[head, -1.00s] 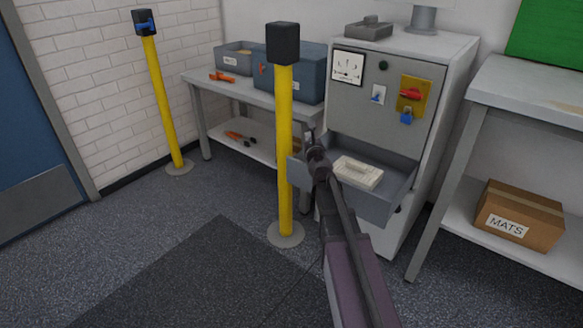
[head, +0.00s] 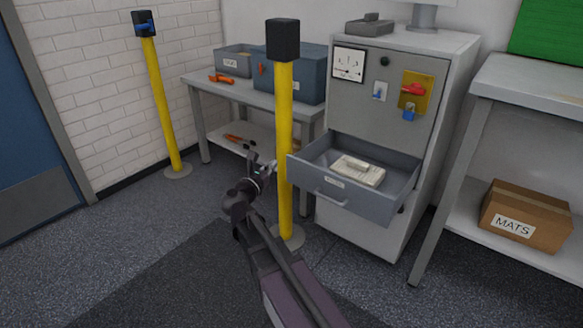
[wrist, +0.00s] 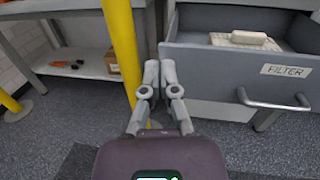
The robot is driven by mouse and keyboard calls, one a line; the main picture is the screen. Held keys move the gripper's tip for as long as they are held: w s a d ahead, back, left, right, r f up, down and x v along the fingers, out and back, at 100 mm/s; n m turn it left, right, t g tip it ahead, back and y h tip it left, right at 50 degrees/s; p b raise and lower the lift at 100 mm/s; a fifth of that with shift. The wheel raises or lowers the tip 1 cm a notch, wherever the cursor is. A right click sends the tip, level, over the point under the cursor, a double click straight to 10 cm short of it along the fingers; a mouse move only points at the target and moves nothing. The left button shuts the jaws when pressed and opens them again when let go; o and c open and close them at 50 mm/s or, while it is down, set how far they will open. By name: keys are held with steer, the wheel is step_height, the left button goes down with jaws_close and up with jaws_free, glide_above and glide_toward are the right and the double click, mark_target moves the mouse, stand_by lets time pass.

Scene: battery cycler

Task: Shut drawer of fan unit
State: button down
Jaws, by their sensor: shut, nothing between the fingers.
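The fan unit is a grey cabinet (head: 372,100) with a dial and switches on its front. Its drawer (head: 350,203) stands pulled out, with a bar handle and a label. In the wrist view the drawer front (wrist: 215,62) is on the right, its label reads FILTER, and its handle (wrist: 272,104) shows. A pale filter block (head: 358,170) lies inside the drawer. My gripper (head: 262,163) is shut and empty, left of the drawer and apart from the handle. It also shows in the wrist view (wrist: 152,66), left of the drawer front.
A yellow post (head: 285,140) stands just left of the drawer, close to my gripper. A second post (head: 162,100) is by the brick wall. A bench (head: 250,93) with grey bins stands behind, and a bench with a MATS box (head: 525,215) is at right. The floor in front is open.

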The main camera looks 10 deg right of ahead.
mark_target(295, 159)
steer(key=s+a+f+m+g+h, duration=0.1)
steer(key=s+a+f+m+g, duration=0.1)
steer(key=s+a, duration=0.2)
steer(key=shift+s+g+h+b, duration=0.3)
steer(key=shift+s+h+b, duration=0.15)
steer(key=shift+s, duration=0.45)
steer(key=shift+w, duration=0.1)
steer(key=shift+x, duration=6.95)
steer(key=shift+w+f, duration=0.1)
steer(key=shift+w, duration=0.05)
